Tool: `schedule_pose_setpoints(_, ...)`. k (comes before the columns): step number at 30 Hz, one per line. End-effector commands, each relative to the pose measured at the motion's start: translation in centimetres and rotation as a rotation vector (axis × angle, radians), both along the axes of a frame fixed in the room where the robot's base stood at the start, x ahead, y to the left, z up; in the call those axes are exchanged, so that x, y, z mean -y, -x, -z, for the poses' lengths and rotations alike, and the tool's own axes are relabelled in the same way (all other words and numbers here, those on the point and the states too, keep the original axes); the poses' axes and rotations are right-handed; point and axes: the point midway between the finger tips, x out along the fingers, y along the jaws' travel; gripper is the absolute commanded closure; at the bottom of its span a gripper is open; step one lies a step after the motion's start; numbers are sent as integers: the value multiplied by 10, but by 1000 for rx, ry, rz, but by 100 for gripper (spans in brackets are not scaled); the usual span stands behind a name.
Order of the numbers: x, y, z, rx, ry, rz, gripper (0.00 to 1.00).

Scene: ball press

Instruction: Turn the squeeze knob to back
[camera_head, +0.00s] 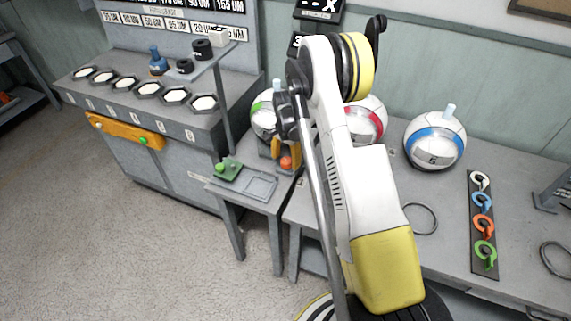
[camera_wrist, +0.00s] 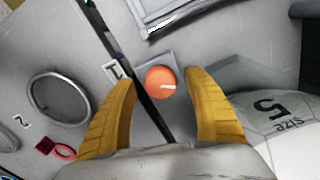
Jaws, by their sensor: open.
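The orange round knob (camera_wrist: 160,82) shows in the wrist view on a square grey base. A short white mark on it runs from about its middle toward the right. It also shows in the head view (camera_head: 286,162) at the table's left part, partly covered by my gripper. My gripper (camera_wrist: 162,77) is open, with its yellow fingers on the left and right of the knob; its tips are level with the knob in the picture. I cannot tell how far above it they are, and no finger visibly touches it. The gripper also shows in the head view (camera_head: 287,158).
A green button box (camera_head: 229,170) and a grey tray (camera_head: 261,186) are left of the knob. A ball with a green band (camera_head: 262,104) stands behind my gripper. A thin dark post (camera_wrist: 150,105) passes close to the knob. A size 5 ball (camera_wrist: 282,112) is at right.

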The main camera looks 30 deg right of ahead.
Motion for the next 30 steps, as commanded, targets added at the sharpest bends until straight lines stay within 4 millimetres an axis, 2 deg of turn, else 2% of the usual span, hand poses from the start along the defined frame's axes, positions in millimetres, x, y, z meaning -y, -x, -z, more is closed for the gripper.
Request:
schedule_pose_setpoints(4,0,0,9,0,0,0,38)
schedule_pose_setpoints(12,0,0,10,0,0,0,40)
schedule_pose_setpoints(17,0,0,9,0,0,0,89)
schedule_pose_setpoints(18,0,0,9,0,0,0,92)
schedule_pose_setpoints(30,0,0,10,0,0,-29,92)
